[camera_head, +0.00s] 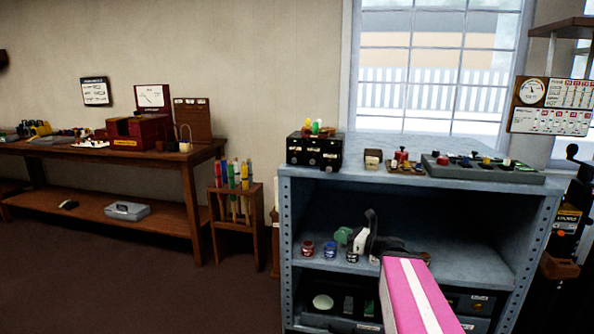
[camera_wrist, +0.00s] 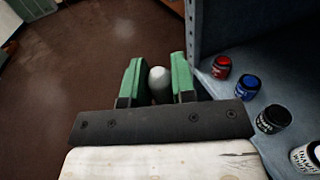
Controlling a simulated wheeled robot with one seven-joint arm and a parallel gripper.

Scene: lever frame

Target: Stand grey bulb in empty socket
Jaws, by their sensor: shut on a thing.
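My gripper (camera_wrist: 157,78) has two green fingers, shut on a pale grey bulb (camera_wrist: 159,84) with its rounded end showing between them. In the head view my gripper (camera_head: 344,237) is in front of the blue-grey shelf unit, above the small jars at mid-shelf height; the bulb cannot be made out there. A black box (camera_head: 315,155) stands on the left end of the unit's top, with yellow, green and whitish bulb-like pieces (camera_head: 315,127) on it. The box is above my gripper. I cannot make out which socket is empty.
Red (camera_head: 308,248) and blue (camera_head: 329,250) jars stand on the middle shelf (camera_head: 460,262), with darker ones beside them. A grey lever panel (camera_head: 485,170) and small blocks sit on the unit's top. A rack of coloured tubes (camera_head: 236,190) stands to the left.

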